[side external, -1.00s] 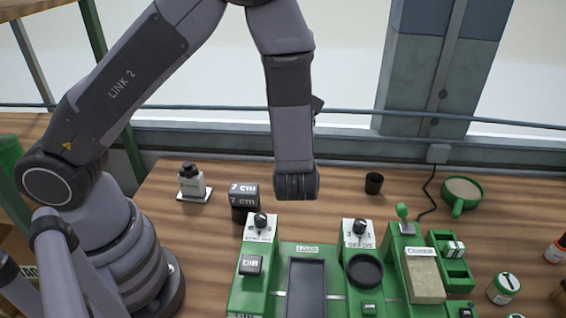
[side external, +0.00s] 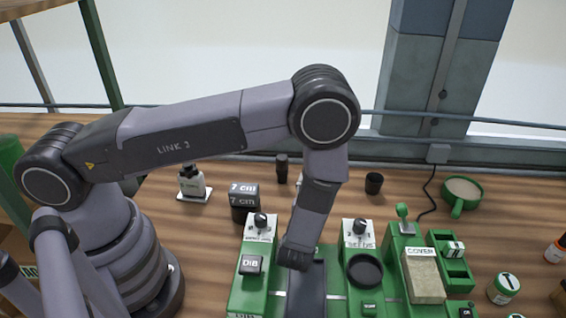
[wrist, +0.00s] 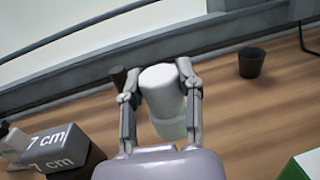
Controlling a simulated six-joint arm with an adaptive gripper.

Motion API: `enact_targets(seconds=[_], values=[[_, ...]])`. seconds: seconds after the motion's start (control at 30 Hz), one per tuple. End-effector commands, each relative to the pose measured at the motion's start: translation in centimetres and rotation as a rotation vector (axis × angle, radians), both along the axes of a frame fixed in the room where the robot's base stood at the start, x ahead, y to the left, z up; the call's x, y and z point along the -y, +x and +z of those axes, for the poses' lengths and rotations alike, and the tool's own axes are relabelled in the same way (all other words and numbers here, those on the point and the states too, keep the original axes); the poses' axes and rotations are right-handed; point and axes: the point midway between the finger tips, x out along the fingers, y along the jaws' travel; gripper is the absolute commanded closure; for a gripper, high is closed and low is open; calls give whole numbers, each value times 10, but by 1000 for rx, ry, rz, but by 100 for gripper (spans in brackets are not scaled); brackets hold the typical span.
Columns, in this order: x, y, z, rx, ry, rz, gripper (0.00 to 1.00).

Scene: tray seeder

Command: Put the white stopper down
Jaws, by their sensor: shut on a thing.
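The white stopper (wrist: 160,80) is in the wrist view, between the two fingers of my gripper (wrist: 160,88). It is a rounded white cylinder with a paler, greyer lower part. My gripper is shut on it, one finger on each side. Bench boards show around it; whether it touches the bench I cannot tell. In the side external view my arm is bent over the green seeder and hides the fingers and most or all of the stopper.
Dark 7 cm blocks (side external: 244,200) and a small bottle (side external: 191,182) stand at left. A slim dark object (side external: 282,168) stands behind my arm. A black cup (side external: 373,183) is right of it, with bare bench between. The green seeder (side external: 240,285) fills the front.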

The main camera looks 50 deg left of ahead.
Motion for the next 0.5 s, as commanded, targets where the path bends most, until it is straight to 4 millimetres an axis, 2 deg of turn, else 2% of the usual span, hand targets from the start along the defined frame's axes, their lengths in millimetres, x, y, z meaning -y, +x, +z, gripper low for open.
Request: enact_targets(seconds=[0.5], values=[[0,0,-51,0,0,0,100]])
